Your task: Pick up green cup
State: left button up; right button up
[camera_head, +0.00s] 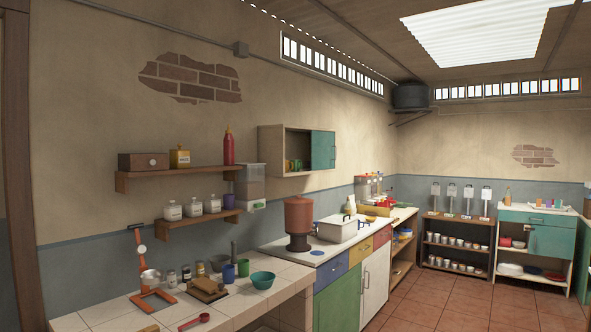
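A small green cup (243,267) stands on the white tiled counter (236,306) at the lower left. A blue-purple cup (228,273) stands just left of it. A teal bowl (263,280) sits to its right. More small cups, some green (298,165), show inside the open part of the wall cabinet; they are partly in shadow. Neither of my grippers is in view.
An orange press-like stand (153,290), several jars (186,273) and a wooden block-like item (207,290) crowd the counter left of the cups. A red scoop (196,321) lies in front. Shelves (180,174) hang above. The tiled floor (440,300) at right is clear.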

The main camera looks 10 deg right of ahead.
aim_at(297, 163)
jog(key=i+l+z, duration=0.55)
jog(key=i+l, duration=0.2)
jog(key=i+l+z, duration=0.3)
jog(key=i, duration=0.25)
jog(key=i+z, duration=0.25)
jog(key=i, duration=0.2)
jog(key=i+l+z, duration=0.1)
jog(key=i+z, duration=0.2)
jog(key=i, duration=0.2)
jog(key=i+u, duration=0.1)
jog(key=i, duration=0.4)
jog(key=i+l+u, duration=0.1)
jog(key=i, duration=0.35)
jog(key=i+l+u, duration=0.1)
jog(key=i, duration=0.35)
jog(key=i+l+u, duration=0.1)
jog(key=i, duration=0.4)
